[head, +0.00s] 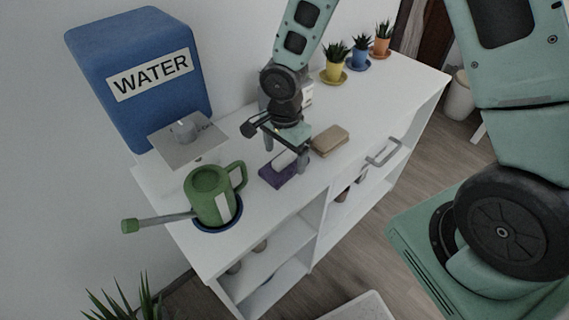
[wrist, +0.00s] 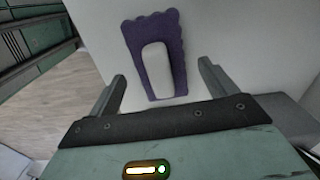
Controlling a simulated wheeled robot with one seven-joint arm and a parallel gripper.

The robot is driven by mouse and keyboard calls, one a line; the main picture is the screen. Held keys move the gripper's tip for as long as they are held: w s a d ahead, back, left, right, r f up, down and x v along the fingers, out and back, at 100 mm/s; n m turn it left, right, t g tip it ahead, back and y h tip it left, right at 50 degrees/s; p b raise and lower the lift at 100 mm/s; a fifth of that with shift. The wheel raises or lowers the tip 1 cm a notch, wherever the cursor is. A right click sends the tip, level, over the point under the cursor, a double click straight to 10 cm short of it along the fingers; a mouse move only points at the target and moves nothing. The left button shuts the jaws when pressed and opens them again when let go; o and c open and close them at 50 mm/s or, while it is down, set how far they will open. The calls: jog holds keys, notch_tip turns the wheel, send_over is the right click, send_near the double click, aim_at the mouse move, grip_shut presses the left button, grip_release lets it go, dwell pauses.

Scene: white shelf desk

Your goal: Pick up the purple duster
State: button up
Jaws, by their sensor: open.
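The purple duster (head: 275,177) lies flat on the white shelf desk, between the green watering can and a tan block. It has a purple base with a scalloped edge and a pale handle block on top. In the wrist view the duster (wrist: 177,50) is just ahead of my fingertips, roughly centred between them. My gripper (head: 286,155) is above the duster in the head view, fingers pointing down. My gripper (wrist: 162,82) is open and holds nothing. In the head view, a finger partly covers the duster.
A green watering can (head: 211,197) stands on a blue-rimmed base to the left. A tan block (head: 330,139) lies close to the right of my gripper. A blue WATER tank (head: 143,75) stands behind. Three potted plants (head: 358,55) line the far end. The desk's front edge is near the duster.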

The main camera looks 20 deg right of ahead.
aim_at(284, 156)
notch_tip(284, 156, down, 2)
jog(key=shift+f, duration=0.2)
jog(key=c, duration=1.1)
jog(key=shift+r, duration=0.15)
notch_tip(284, 156, up, 10)
jog(key=shift+f, duration=0.1)
